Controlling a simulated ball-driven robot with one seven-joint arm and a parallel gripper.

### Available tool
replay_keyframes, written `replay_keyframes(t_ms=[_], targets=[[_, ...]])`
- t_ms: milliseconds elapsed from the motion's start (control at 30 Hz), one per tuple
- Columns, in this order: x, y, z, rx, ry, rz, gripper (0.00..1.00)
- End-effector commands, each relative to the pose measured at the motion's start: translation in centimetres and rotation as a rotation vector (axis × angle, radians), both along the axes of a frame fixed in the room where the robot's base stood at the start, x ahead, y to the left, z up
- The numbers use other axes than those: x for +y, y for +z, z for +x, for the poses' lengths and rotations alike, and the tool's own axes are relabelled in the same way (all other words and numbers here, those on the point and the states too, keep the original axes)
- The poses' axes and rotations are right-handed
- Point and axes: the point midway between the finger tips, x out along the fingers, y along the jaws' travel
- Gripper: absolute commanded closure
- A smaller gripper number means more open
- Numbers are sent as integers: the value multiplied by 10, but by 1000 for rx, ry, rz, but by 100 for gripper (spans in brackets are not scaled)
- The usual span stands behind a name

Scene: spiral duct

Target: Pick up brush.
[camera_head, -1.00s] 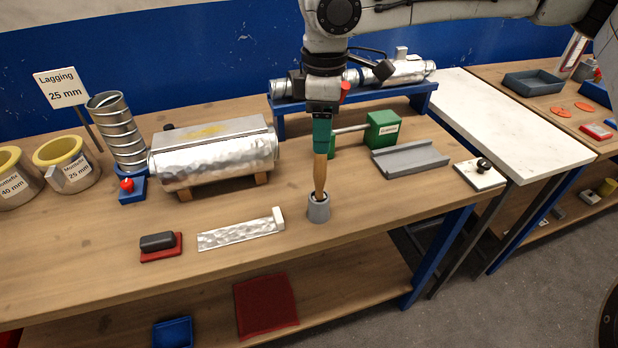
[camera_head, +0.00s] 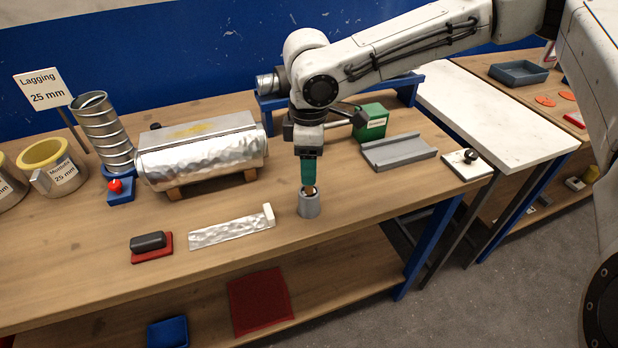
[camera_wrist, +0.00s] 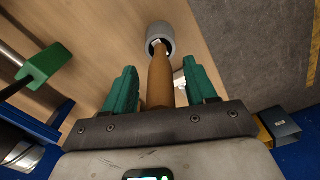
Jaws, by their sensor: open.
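The brush (camera_head: 309,190) stands in a small grey cup (camera_head: 309,206) near the bench's front edge. Only a short piece of its wooden handle shows below my gripper (camera_head: 308,181) in the head view. In the wrist view the brown handle (camera_wrist: 161,82) runs between the two green fingers of my gripper (camera_wrist: 160,90), into the cup (camera_wrist: 160,32). The fingers are apart, one on each side of the handle, with a gap visible on both sides. The bristles are not visible.
A crinkled foil strip (camera_head: 230,231) lies left of the cup. A foil-clad box (camera_head: 200,160) stands behind it. Bare wood surrounds the cup.

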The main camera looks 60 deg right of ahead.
Motion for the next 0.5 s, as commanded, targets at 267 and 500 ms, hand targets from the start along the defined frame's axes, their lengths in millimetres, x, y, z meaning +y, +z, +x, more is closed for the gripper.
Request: replay_keyframes(t_ms=[267, 500], targets=[[0, 0, 0, 1, -1, 1, 61], [0, 0, 0, 1, -1, 1, 84]])
